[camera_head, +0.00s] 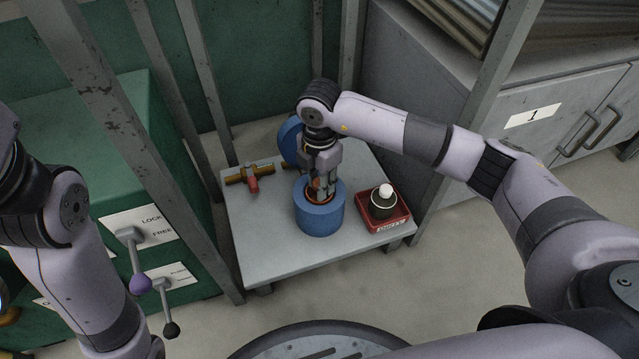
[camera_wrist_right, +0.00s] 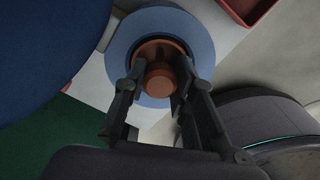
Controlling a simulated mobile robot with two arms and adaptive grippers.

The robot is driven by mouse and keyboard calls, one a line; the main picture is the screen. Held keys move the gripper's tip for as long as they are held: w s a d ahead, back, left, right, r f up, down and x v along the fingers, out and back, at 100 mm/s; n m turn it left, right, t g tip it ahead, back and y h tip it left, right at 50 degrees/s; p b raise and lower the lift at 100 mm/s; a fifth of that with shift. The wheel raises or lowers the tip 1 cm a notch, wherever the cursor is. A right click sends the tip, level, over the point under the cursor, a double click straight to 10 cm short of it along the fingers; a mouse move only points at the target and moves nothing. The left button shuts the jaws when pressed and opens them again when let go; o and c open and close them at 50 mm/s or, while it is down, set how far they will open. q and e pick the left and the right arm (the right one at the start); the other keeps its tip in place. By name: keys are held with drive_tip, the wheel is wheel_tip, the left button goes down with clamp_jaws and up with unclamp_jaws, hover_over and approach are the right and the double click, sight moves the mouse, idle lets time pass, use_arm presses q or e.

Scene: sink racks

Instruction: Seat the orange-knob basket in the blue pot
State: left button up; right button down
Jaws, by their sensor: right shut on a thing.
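The blue pot (camera_head: 320,222) stands upright on the small grey table. It also shows in the right wrist view (camera_wrist_right: 199,38) as a blue ring. The orange-knob basket (camera_head: 312,195) is at the pot's opening, and its orange knob (camera_wrist_right: 160,82) shows between my right fingers. My right gripper (camera_head: 322,190) points down over the pot and is shut on the knob. The basket's lower part is hidden, so I cannot tell how deep it sits. My left arm is at the left of the head view, but its gripper is not in view.
A red tray (camera_head: 396,219) holding a dark jar with a white knob (camera_head: 384,201) is right of the pot. A blue disc (camera_head: 290,140) stands behind it. A brass valve with a red handle (camera_head: 251,180) lies left. The grey table's (camera_head: 272,258) front is clear. Metal posts flank the table.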

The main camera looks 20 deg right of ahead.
drive_tip(key=shift+f, duration=0.1)
drive_tip(key=c, duration=1.3)
unclamp_jaws()
